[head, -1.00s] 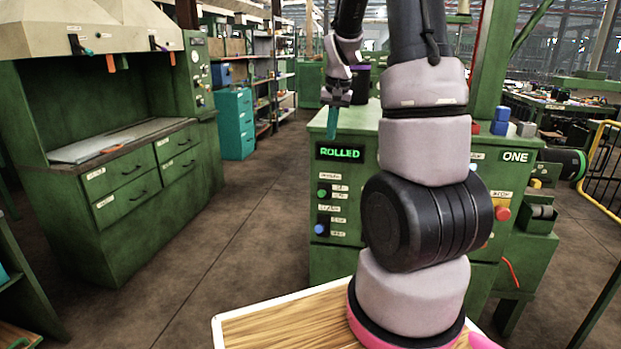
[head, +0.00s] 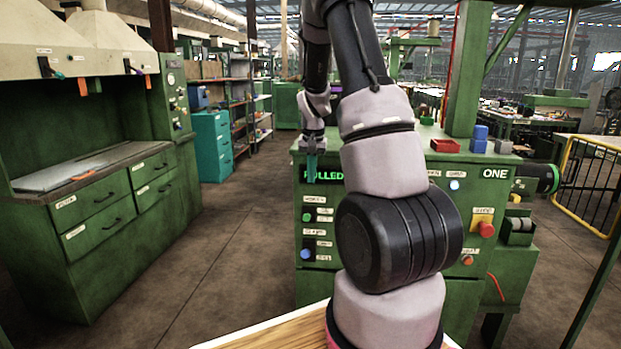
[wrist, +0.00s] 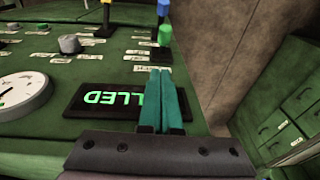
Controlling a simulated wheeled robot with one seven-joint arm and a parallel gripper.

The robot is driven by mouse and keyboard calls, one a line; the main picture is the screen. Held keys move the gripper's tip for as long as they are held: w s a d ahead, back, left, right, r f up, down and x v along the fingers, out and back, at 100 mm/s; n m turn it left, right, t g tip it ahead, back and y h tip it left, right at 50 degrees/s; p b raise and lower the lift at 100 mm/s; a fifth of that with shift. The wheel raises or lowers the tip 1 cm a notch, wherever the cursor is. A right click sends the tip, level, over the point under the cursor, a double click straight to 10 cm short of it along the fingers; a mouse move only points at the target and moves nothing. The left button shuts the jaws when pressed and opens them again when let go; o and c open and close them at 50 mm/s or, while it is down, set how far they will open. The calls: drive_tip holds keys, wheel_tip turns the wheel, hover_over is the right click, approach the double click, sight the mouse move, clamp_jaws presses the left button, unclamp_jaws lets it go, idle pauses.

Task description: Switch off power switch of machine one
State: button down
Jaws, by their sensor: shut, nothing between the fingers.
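Machine one is the green cabinet (head: 345,285) marked "ONE", in front of me in the head view. Its lit green display (wrist: 92,99) shows partly in the wrist view. Small labels mark its controls, but I cannot read which is the power switch. A red button (head: 486,229) on yellow is at the right. The wrist view shows a grey knob (wrist: 70,44). My gripper (head: 311,170) is shut and empty, its teal fingers (wrist: 163,75) in front of the display. My arm hides the panel's middle.
Small blue blocks (head: 480,133) and a red tray (head: 445,146) are on top of the machine. A green bench with drawers (head: 110,195) stands at the left. Open floor (head: 235,240) lies between them. A yellow rail (head: 590,185) is at the right.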

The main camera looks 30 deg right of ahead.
approach(307, 217)
drive_tip(key=w+f, duration=0.1)
drive_tip(key=w+d+f, duration=0.1)
drive_tip(key=f, duration=0.1)
drive_tip(key=w+f, duration=0.1)
drive_tip(key=f, duration=0.1)
drive_tip(key=shift+d+f, duration=0.15)
drive_tip(key=shift+d, duration=0.2)
drive_tip(key=shift+a+f, duration=0.15)
drive_tip(key=shift+f, duration=0.35)
